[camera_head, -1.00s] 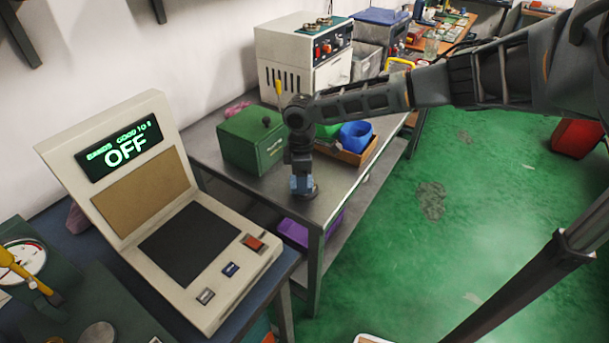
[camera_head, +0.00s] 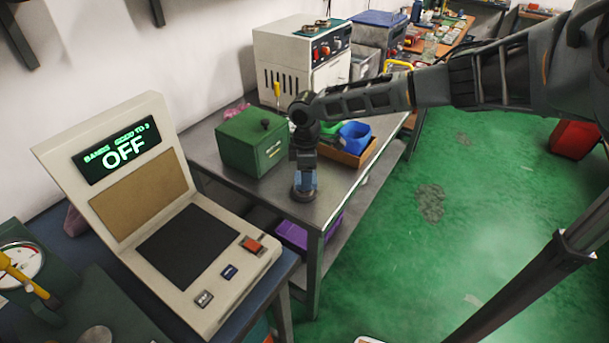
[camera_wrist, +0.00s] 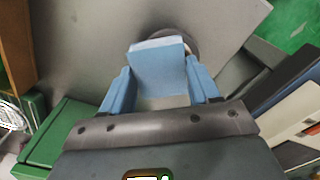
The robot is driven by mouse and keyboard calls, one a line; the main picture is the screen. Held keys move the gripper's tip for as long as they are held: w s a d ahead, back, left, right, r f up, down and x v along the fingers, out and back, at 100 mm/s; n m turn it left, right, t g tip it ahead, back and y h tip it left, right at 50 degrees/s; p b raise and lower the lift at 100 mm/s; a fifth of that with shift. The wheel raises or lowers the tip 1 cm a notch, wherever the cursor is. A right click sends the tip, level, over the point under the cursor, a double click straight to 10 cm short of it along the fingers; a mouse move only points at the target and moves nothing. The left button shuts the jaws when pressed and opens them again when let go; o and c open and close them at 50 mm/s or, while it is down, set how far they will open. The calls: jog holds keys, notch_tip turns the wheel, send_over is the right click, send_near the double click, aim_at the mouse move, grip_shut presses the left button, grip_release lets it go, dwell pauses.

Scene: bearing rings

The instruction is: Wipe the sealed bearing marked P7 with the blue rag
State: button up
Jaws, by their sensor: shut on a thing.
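My gripper (camera_head: 306,180) points down over the near end of the metal table (camera_head: 345,185). It is shut on the blue rag (camera_wrist: 159,68), a folded light-blue block between its two blue fingers in the wrist view. A dark round bearing (camera_head: 303,194) lies flat on the table directly under the rag. In the wrist view part of the bearing's dark rim (camera_wrist: 186,42) shows behind the rag. The rag appears to be on or just above the bearing; contact cannot be told. Rag and gripper cover most of the bearing, and no P7 mark is readable.
A green box (camera_head: 250,142) stands left of my gripper. Behind it are an orange-brown tray (camera_head: 352,157) with a blue bin (camera_head: 355,136) and a white oven-like machine (camera_head: 290,62). A console reading OFF (camera_head: 160,200) stands at the front left. The floor at right is open.

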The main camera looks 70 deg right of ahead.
jog(key=shift+a+r, duration=0.1)
jog(key=shift+a, duration=1.3)
jog(key=shift+d, duration=0.1)
jog(key=shift+s+d, duration=0.15)
jog(key=shift+d, duration=0.5)
jog(key=shift+s+d, duration=0.15)
jog(key=shift+d, duration=0.5)
jog(key=shift+a, duration=0.1)
jog(key=shift+w+a+f, duration=0.15)
jog(key=shift+w+a, duration=0.15)
jog(key=shift+a, duration=0.4)
jog(key=shift+w+a+f, duration=0.1)
jog(key=shift+w+a, duration=0.2)
jog(key=shift+a, duration=0.35)
